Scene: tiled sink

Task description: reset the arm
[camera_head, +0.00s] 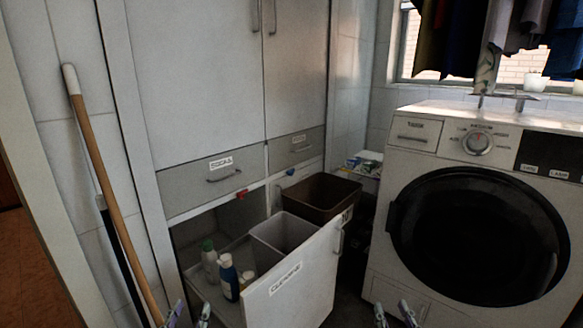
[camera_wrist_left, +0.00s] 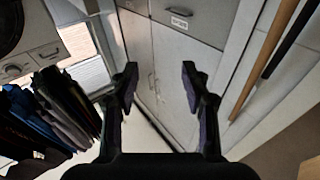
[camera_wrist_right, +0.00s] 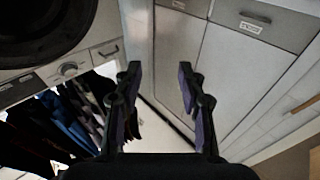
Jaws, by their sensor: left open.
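My left gripper (camera_head: 191,312) shows only its fingertips at the bottom edge of the head view, in front of the open lower cabinet drawer. In the left wrist view its two fingers (camera_wrist_left: 160,72) stand wide apart with nothing between them. My right gripper (camera_head: 394,312) shows its fingertips at the bottom edge, in front of the washing machine (camera_head: 410,115). In the right wrist view its fingers (camera_wrist_right: 158,72) are also apart and empty. Both grippers appear clear of the furniture. My arms are hidden below the head view.
A wooden-handled pole (camera_head: 100,175) leans on the left wall. Clothes (camera_head: 450,40) hang at the window.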

